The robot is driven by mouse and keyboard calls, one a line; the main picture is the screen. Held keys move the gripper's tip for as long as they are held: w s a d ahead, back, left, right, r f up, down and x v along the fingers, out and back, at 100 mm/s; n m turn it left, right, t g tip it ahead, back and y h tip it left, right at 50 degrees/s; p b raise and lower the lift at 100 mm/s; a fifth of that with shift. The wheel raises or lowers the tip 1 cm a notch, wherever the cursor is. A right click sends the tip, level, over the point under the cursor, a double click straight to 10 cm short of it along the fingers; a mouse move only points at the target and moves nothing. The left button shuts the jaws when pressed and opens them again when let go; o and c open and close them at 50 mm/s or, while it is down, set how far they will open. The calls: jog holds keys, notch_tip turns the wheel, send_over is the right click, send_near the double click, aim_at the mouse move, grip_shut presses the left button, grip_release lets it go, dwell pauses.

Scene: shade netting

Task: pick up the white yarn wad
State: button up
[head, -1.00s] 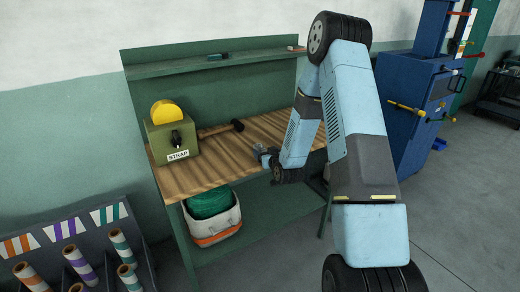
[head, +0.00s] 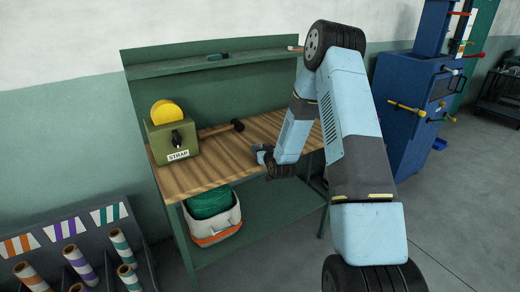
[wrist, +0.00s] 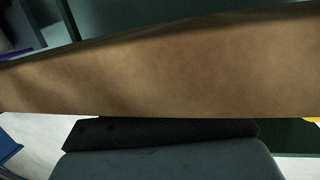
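I cannot make out a white yarn wad in either view. My gripper (head: 262,154) is at the front edge of the wooden bench top (head: 205,178), near its middle, in the head view. It is small and partly hidden by my own wrist, so its fingers cannot be told apart. In the wrist view a brown wooden surface (wrist: 160,70) fills the middle, with dark parts of my own arm end below it. No held thing shows there.
A green box labelled STRAP (head: 172,140) with a yellow disc stands at the bench's left. A dark-headed hammer (head: 237,125) lies behind. A white bin (head: 214,222) with green material sits on the lower shelf. Striped rolls (head: 80,262) stand at lower left; a blue cabinet (head: 405,125) stands right.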

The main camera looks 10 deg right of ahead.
jog(key=c, duration=0.4)
jog(key=shift+c, duration=0.2)
jog(key=shift+r, duration=0.5)
notch_tip(320, 180, up, 3)
jog(key=shift+f, duration=0.2)
jog(key=s+d+r, duration=0.2)
jog(key=s+r, duration=0.1)
jog(key=s, duration=0.1)
jog(key=s+d+r, duration=0.6)
jog(key=s, duration=0.1)
jog(key=shift+s+r, duration=0.25)
jog(key=shift+s, duration=0.1)
jog(key=shift+c, duration=0.2)
